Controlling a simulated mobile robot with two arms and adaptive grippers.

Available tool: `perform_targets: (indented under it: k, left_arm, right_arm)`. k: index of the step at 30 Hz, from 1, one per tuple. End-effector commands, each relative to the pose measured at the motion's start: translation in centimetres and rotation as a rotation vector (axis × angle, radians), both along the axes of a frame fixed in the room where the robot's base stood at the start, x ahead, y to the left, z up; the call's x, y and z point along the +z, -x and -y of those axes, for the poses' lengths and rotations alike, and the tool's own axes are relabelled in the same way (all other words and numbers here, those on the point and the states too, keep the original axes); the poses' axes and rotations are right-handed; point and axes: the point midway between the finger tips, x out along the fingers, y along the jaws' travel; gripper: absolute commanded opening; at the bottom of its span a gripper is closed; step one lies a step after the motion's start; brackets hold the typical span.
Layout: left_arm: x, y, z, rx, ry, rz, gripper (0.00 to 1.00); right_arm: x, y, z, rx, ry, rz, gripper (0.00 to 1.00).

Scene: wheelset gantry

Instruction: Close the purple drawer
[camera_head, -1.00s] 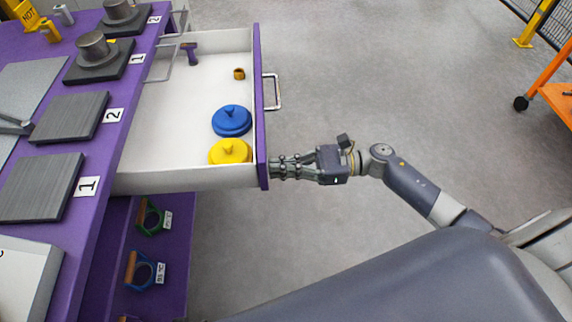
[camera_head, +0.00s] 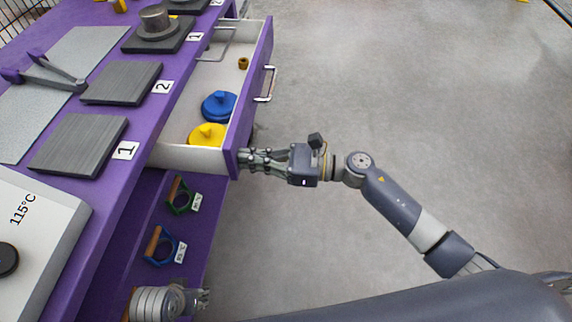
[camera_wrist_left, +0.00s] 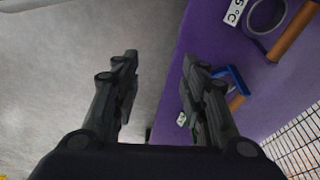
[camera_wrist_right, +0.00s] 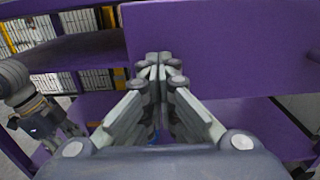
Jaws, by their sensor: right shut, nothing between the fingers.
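The purple drawer (camera_head: 240,130) is partly pulled out of the bench, its white interior showing. It holds a yellow lidded piece (camera_head: 207,135), a blue one (camera_head: 219,105) and a small brass part (camera_head: 243,63). A metal handle (camera_head: 266,85) is on its front. My right gripper (camera_head: 243,158) is shut and empty, its fingertips at the near end of the drawer front. In the right wrist view the fingertips (camera_wrist_right: 159,62) meet the purple panel (camera_wrist_right: 225,50). My left gripper (camera_head: 205,299) is low beside the lower shelf; in the left wrist view its fingers (camera_wrist_left: 160,75) are apart with nothing between.
The purple bench top carries grey numbered plates (camera_head: 80,145), a metal cylinder on a base (camera_head: 157,25) and a white 115°C box (camera_head: 40,230). Green (camera_head: 181,197) and blue (camera_head: 163,247) handled tools sit on the lower shelf. The floor (camera_head: 420,110) at right is clear.

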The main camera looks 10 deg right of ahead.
Motion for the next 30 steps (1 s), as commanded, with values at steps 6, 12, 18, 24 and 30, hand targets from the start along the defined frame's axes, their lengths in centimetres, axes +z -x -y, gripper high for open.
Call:
perform_targets:
  k: [6,12,18,24,30]
  left_arm:
    - [4.4,0.3,-0.2,0.003,0.001,0.027,0.40]
    - [8.2,1.3,-0.4,0.006,0.002,0.047,0.40]
    - [8.4,1.6,-0.4,0.007,0.001,0.048,0.40]
    - [8.0,1.6,-0.4,0.007,0.001,0.048,0.40]
    - [7.9,1.5,-0.4,0.007,0.001,0.049,0.40]
  right_arm:
    - [-0.2,-1.7,-6.0,0.003,-0.002,0.004,0.00]
    - [-0.2,-3.0,-10.6,0.001,0.000,0.002,0.00]
    - [-0.2,-3.9,-13.8,0.001,0.001,0.001,0.00]
    - [-0.1,-4.4,-15.5,0.000,0.001,-0.001,0.00]
    - [0.0,-4.6,-16.1,-0.001,0.001,0.000,0.00]
